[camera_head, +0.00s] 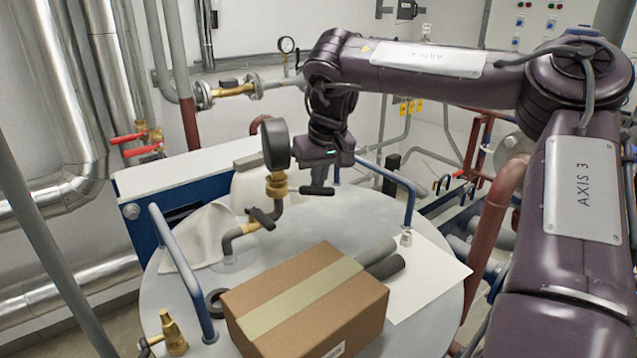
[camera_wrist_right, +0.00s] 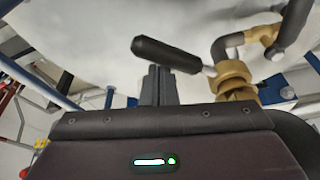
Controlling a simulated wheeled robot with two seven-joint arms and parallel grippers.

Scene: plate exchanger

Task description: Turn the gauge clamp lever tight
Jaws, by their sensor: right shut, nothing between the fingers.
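The pressure gauge (camera_head: 276,143) is a dark round dial seen from its side, on a bent pipe above the grey tank lid. Its brass clamp (camera_head: 277,185) sits just below, and shows in the right wrist view (camera_wrist_right: 234,78). The clamp lever (camera_head: 316,190) has a black handle pointing right from the clamp; it also shows in the right wrist view (camera_wrist_right: 166,55). My right gripper (camera_head: 320,174) is shut and empty, its fingertips (camera_wrist_right: 158,72) right beside the middle of the handle. I cannot tell whether they touch. My left gripper is out of view.
A taped cardboard box (camera_head: 305,305) and dark foam tubes (camera_head: 378,258) lie on the tank lid (camera_head: 170,290). A second black-handled valve (camera_head: 260,217) is low on the gauge pipe. Blue handles (camera_head: 183,270) rise at the lid's sides. A brass fitting (camera_head: 172,335) stands front left.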

